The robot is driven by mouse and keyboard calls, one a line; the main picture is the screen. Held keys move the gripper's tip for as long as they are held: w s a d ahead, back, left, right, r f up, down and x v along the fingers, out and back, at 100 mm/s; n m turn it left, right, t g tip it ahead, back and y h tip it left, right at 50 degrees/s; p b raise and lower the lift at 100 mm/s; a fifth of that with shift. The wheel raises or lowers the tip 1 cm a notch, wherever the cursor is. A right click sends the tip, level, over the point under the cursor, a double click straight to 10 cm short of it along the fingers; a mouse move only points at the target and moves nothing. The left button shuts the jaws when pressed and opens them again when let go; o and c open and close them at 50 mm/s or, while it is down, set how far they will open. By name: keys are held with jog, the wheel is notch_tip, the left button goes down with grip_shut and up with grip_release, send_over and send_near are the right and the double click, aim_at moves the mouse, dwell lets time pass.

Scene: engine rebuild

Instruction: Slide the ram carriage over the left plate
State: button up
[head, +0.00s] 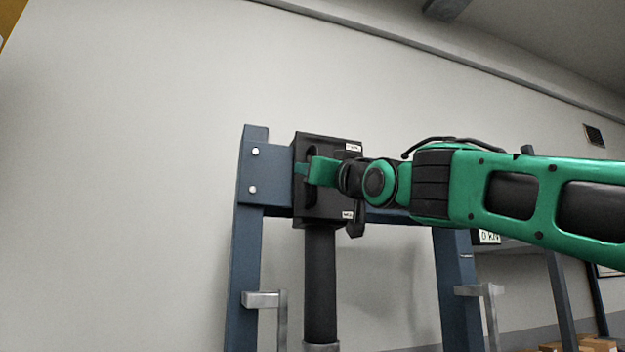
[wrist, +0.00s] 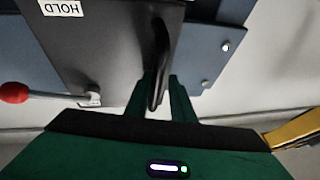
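The ram carriage (head: 325,200) is a black box on the blue crossbeam, near the beam's left end, with a dark ram cylinder (head: 320,285) hanging below it. It also shows in the wrist view (wrist: 100,50), with a white HOLD label upside down. My gripper (head: 308,170) reaches across the carriage front from the right. In the wrist view its green fingers (wrist: 166,95) lie on both sides of the carriage's black upright handle (wrist: 160,60) and appear closed on it. No press plate under the ram is in view, so the left plate cannot be made out.
The blue press frame has a left post (head: 246,260) and a right post (head: 455,280). Grey brackets stick out from both. A lever with a red knob (wrist: 14,93) shows beside the carriage. Boxes (head: 590,345) lie at lower right.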

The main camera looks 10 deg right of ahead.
jog(key=shift+d, duration=0.15)
jog(key=v, duration=1)
jog(key=shift+s+f, duration=0.3)
jog(key=shift+d, duration=0.1)
dwell(0.4)
jog(key=w+d+f+m+g+h, duration=0.1)
jog(key=d+f+m+g+h, duration=0.15)
jog(key=d+f, duration=0.7)
jog(key=w+d+f+m+g+h, duration=0.1)
jog(key=w+d+f+g+h, duration=0.2)
jog(key=f, duration=1.1)
jog(key=d+f+m+g+h, duration=0.2)
jog(key=d+f+g+h, duration=0.15)
jog(key=d+f, duration=0.6)
jog(key=s+d+f+m+g+h, duration=0.15)
jog(key=s+d+f+g, duration=0.25)
jog(key=s+f, duration=0.7)
jog(key=s+d+f+m+g+y, duration=0.1)
jog(key=s+d+f+m+g, duration=0.2)
jog(key=s+f, duration=0.8)
jog(key=s+f+g, duration=0.4)
jog(key=s+f, duration=0.3)
jog(key=f, duration=0.3)
jog(key=shift+a+m+g+y, duration=0.35)
jog(key=shift+m+g+y, duration=0.05)
jog(key=shift+y, duration=0.05)
